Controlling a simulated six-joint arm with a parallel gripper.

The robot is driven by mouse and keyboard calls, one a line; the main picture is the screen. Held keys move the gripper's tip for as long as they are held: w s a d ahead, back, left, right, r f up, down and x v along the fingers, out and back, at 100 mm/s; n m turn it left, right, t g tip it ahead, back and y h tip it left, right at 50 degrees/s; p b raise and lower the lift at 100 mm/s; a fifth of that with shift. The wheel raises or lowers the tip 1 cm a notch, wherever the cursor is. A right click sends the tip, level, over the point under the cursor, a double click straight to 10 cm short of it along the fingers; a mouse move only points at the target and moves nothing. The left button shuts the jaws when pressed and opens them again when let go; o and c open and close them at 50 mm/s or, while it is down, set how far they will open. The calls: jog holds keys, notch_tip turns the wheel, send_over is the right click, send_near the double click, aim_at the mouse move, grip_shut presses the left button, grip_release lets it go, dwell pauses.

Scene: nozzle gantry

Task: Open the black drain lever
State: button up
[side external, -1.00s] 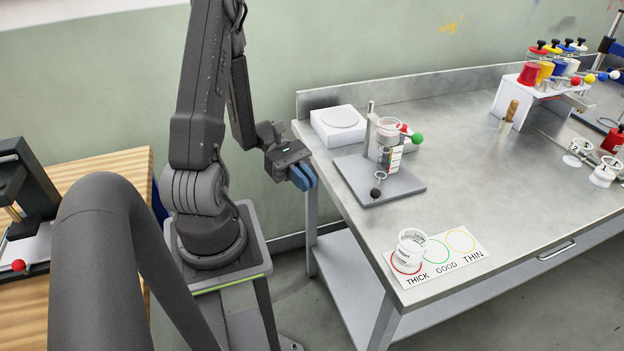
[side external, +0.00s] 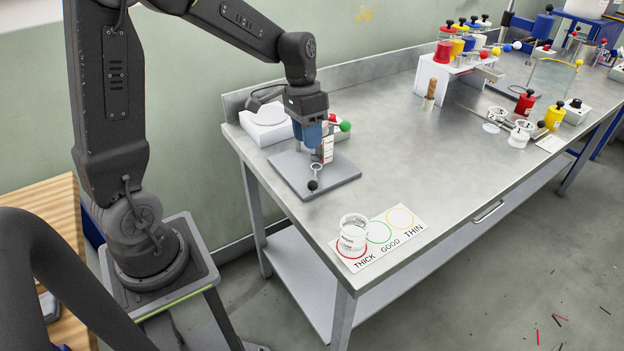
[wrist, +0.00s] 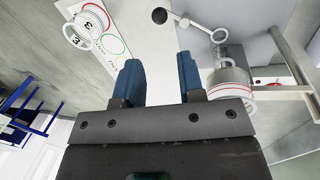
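The black drain lever (side external: 312,185) ends in a black ball at the front of a grey base plate (side external: 345,177). In the wrist view the lever's ball (wrist: 160,16) shows at the top, ahead of the space between my fingertips. My gripper (side external: 308,142) points down over the stand, its blue fingers hiding much of the viscosity vessel (side external: 327,149). In the wrist view my gripper (wrist: 160,68) is open with nothing between its fingers. The vessel (wrist: 228,80) is right of the right finger there. My fingers look apart from the lever.
A green ball knob (side external: 345,126) is right of the vessel. A white box (side external: 267,128) stands behind the stand. A clear cup (side external: 352,235) sits on the THICK circle of a white card (side external: 390,238). The bench between card and stand is clear.

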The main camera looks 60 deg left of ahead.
aim_at(313, 182)
jog(key=f, duration=0.3)
jog(key=d+f, duration=0.1)
jog(key=f, duration=0.3)
jog(key=d+f, duration=0.1)
jog(key=f, duration=0.3)
jog(key=shift+s, duration=0.15)
jog(key=c, duration=0.6)
